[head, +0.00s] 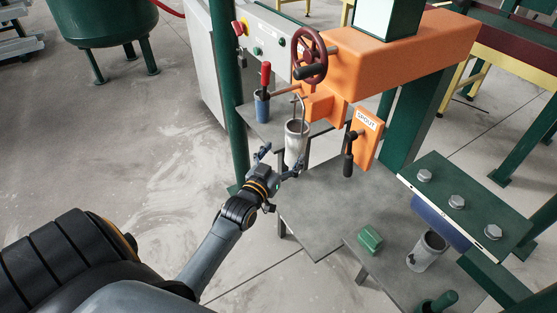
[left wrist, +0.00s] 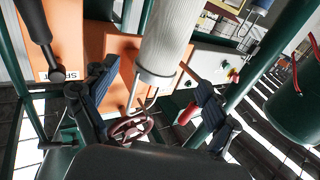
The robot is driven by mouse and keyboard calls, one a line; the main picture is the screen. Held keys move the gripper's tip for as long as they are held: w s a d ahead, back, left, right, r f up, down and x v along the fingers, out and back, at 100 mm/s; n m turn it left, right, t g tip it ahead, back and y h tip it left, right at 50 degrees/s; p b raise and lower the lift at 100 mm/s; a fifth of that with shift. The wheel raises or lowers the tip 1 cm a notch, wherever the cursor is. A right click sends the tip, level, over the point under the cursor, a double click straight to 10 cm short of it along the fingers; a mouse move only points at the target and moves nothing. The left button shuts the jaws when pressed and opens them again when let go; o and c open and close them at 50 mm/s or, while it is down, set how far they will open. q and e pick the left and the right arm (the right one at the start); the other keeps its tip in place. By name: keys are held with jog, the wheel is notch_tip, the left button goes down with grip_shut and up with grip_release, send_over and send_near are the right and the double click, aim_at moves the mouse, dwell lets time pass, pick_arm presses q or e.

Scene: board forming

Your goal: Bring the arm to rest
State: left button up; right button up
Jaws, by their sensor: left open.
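My left gripper (head: 281,158) reaches in from the lower left, its two fingers spread apart. A pale grey cylinder (head: 296,142) stands upright just beyond the fingers, under the orange machine's spout area. In the left wrist view the same cylinder (left wrist: 166,42) appears in front of the open fingers (left wrist: 150,82), with a finger to either side of it. I cannot tell whether either finger touches it. My left arm stretches forward from the lower left. My right gripper is not in view.
The orange machine (head: 410,55) carries a red handwheel (head: 309,55) and a black-handled spout plate (head: 367,135). A grey table (head: 315,215) holds a green block (head: 370,239) and another grey cylinder (head: 427,250) at right. A green post (head: 226,90) stands left of the gripper.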

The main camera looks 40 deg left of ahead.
pick_arm(q)
jog(key=shift+s+d, duration=0.15)
jog(key=shift+s, duration=0.65)
jog(key=shift+s+d, duration=0.1)
jog(key=shift+s, duration=0.7)
jog(key=s+d+f+m+g+h+b, duration=0.1)
jog(key=s+d+f+g+b, duration=0.2)
jog(key=f, duration=1)
jog(key=s+d+f+g+b, duration=0.1)
jog(key=s+d+f+g, duration=0.3)
jog(key=f, duration=1)
jog(key=s+f+m+g+h+b, duration=0.15)
jog(key=s+f, duration=0.45)
jog(key=f, duration=0.7)
jog(key=s+d+f+g+b, duration=0.1)
jog(key=s+f+g, duration=0.1)
jog(key=s+f, duration=0.5)
jog(key=s+d+f+m+g+b, duration=0.1)
jog(key=s+d+f+g+b, duration=0.1)
jog(key=s+f, duration=0.5)
jog(key=s+d+f+g+b, duration=0.1)
jog(key=s+f+g, duration=0.3)
jog(key=s, duration=1.3)
notch_tip(320, 180, down, 4)
jog(key=shift+d+f, duration=0.1)
jog(key=shift+d, duration=0.05)
jog(key=shift+s+m, duration=0.1)
jog(key=shift+m, duration=0.15)
